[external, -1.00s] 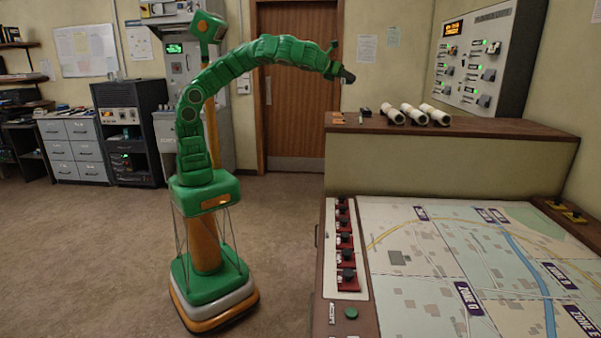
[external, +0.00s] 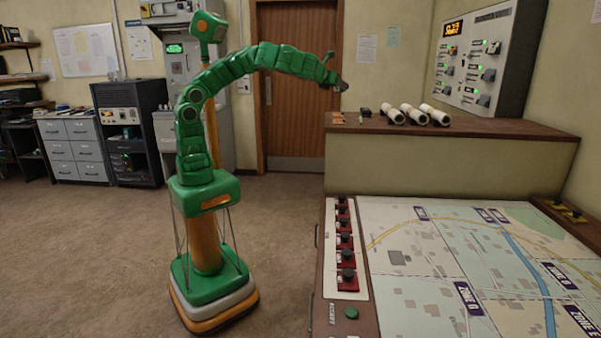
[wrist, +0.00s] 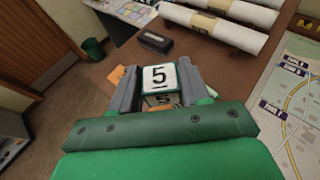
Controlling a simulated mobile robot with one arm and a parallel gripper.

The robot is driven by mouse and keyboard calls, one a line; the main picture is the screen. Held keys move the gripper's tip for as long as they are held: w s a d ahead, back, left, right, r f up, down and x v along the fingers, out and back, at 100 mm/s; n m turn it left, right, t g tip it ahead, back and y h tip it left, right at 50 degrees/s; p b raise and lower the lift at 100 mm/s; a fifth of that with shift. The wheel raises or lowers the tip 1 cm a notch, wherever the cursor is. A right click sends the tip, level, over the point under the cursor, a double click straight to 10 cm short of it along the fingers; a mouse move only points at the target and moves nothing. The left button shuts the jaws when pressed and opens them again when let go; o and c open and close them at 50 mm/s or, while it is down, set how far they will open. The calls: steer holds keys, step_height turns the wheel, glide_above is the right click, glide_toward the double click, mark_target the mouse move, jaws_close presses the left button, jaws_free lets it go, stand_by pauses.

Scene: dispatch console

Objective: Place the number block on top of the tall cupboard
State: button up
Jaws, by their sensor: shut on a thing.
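The number block (wrist: 161,77) is a small white cube with a green edge and a black 5 on its face, seen in the wrist view. My gripper (wrist: 159,84) is shut on it, with one grey finger on each side. In the external view my gripper (external: 340,86) hangs in the air above the left end of the brown-topped counter; the block is too small to make out there. A tall grey cabinet (external: 176,72) with a small green display stands behind my arm by the back wall. I cannot tell for certain that it is the tall cupboard.
The brown counter top (external: 480,127) holds several white paper rolls (external: 413,114), a small dark object (external: 365,113) and orange cards (external: 337,118). A map table (external: 480,255) stands in front. A wooden door (external: 297,90) is behind. The floor on the left is clear.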

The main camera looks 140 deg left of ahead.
steer(key=w+a+f, duration=0.4)
steer(key=w+a, duration=0.2)
glide_above(368, 123)
steer(key=shift+w+d+f, duration=0.1)
steer(key=shift+d+f, duration=0.05)
steer(key=shift+f, duration=4.3)
steer(key=shift+f, duration=0.1)
steer(key=o, duration=1)
steer(key=shift+w, duration=0.1)
steer(key=shift+v, duration=6.05)
